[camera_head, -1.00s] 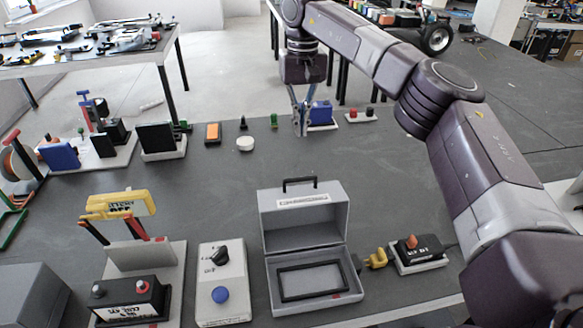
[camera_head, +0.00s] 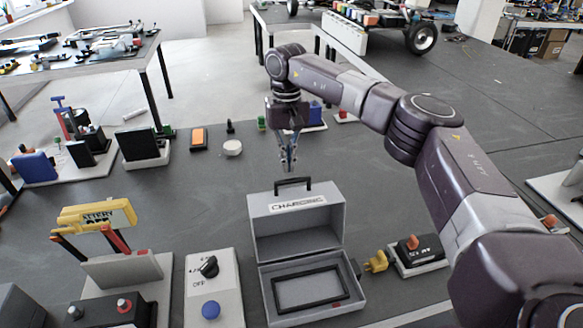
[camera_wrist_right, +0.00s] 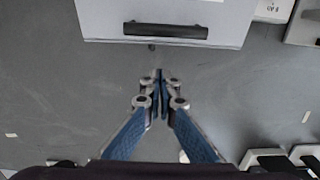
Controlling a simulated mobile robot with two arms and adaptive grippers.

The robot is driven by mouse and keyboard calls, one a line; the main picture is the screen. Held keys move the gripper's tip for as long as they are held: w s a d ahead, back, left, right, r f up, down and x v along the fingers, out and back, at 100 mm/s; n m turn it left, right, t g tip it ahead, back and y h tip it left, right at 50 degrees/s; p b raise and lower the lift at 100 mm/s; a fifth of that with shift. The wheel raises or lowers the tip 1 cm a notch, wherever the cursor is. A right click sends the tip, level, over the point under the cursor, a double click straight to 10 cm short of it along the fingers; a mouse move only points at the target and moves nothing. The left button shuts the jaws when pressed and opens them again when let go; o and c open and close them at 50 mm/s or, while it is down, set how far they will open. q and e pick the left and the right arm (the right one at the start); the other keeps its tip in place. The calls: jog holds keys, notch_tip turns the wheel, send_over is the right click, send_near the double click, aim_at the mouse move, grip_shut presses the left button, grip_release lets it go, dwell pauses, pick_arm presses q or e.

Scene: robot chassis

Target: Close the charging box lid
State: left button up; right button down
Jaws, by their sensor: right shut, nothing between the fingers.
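The grey charging box (camera_head: 312,252) stands on the dark table with its lid (camera_head: 298,216) open and upright. The lid carries a white "CHARGING" label and a black handle (camera_head: 293,183) on its top edge. In the right wrist view the handle (camera_wrist_right: 165,30) and the lid's grey back lie at the top of the picture. My right gripper (camera_head: 288,166) points down just behind the lid, apart from it. Its blue-sided fingers (camera_wrist_right: 157,75) are shut and empty. My left gripper is in neither view.
Left of the box are a switch panel with a black knob and blue button (camera_head: 212,285) and a yellow battery-off station (camera_head: 97,216). A yellow plug (camera_head: 376,262) and a red-topped black switch (camera_head: 417,246) are at right. Several small devices stand behind, with bare table between.

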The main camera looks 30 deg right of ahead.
jog(key=shift+s+a+p, duration=0.25)
jog(key=shift+s+p, duration=0.2)
jog(key=shift+s, duration=0.45)
jog(key=shift+s+a+p, duration=0.2)
jog(key=shift+s+p, duration=0.25)
jog(key=shift+s, duration=0.45)
